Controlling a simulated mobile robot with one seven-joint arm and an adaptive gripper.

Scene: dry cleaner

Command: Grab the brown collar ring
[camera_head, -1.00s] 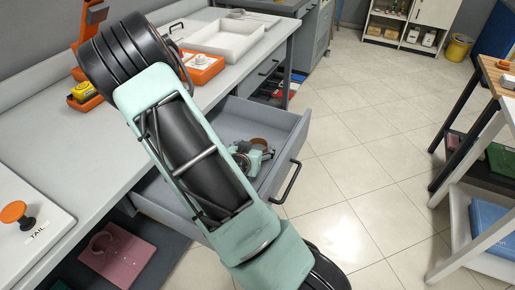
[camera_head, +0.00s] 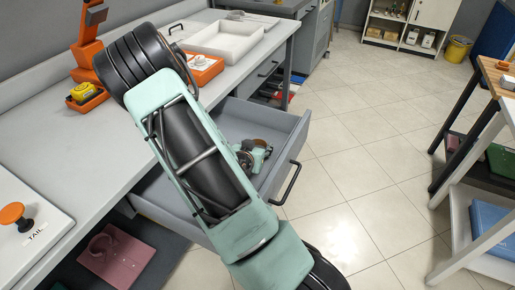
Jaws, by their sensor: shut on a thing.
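The brown collar ring (camera_head: 262,142) shows as a small brown arc inside the open grey drawer (camera_head: 292,150), at its far right part. My gripper (camera_head: 258,149) reaches down into the drawer and is shut on the ring. Its fingers are small in view, and my mint-green arm hides most of the wrist and the left part of the drawer.
On the worktop (camera_head: 115,140) stand an orange stand (camera_head: 88,45), an orange tray (camera_head: 205,72) and a white tray (camera_head: 228,42).

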